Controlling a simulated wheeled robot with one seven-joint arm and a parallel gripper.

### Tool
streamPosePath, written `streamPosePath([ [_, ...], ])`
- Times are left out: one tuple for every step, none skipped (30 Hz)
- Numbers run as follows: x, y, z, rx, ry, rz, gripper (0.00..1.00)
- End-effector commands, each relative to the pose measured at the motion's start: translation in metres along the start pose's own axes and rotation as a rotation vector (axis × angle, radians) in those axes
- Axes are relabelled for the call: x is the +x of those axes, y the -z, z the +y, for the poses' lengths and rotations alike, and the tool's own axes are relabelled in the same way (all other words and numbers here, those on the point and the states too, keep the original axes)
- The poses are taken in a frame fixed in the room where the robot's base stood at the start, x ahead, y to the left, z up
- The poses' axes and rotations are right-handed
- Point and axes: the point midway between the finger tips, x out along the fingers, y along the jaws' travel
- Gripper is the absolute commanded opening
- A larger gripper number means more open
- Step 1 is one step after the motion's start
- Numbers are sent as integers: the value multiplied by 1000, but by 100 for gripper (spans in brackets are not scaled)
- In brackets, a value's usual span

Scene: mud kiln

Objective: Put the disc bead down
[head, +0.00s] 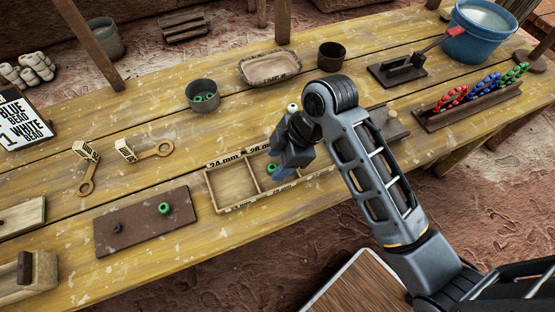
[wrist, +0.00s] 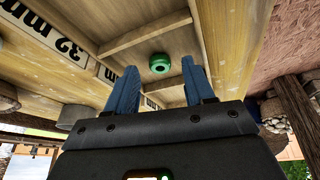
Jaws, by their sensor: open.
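A green disc bead (head: 272,168) lies in the middle compartment, marked 28 mm, of the wooden sorting tray (head: 213,192). In the wrist view the green bead (wrist: 159,64) shows whole on the compartment floor, its hole visible, between and beyond the fingertips. My gripper (head: 276,171) is open over that compartment, its blue fingers (wrist: 148,80) apart and empty. The arm hides the tray's right part in the head view. Another green bead (head: 164,208) sits on the brown board (head: 130,240).
A grey cup (head: 202,95) holds green beads. A dark cup (head: 331,56), a shallow dish (head: 269,68) and wooden gauges (head: 150,151) stand behind and left. Strung beads on a rack (head: 470,105) and a blue bucket (head: 482,30) are at right.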

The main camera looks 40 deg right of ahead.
Motion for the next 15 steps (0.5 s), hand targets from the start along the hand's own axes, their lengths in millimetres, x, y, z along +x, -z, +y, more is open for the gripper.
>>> streamPosePath([
  [-8,0,1,0,-5,2,53],
  [-13,0,1,0,-5,1,53],
  [-21,0,1,0,-6,2,53],
  [-28,0,1,0,-6,3,53],
  [-34,1,2,0,-6,3,53],
  [-43,0,1,0,-7,3,53],
  [-51,1,2,0,-8,3,53],
  [-57,0,2,0,-6,2,53],
  [-66,0,1,0,-6,2,53],
  [-72,1,1,0,-6,2,53],
  [-78,1,2,0,-6,3,53],
  [-86,0,1,0,-5,3,53],
  [-91,0,1,1,-7,3,53],
  [-98,2,1,1,-2,1,53],
  [-102,2,0,1,-1,1,53],
])
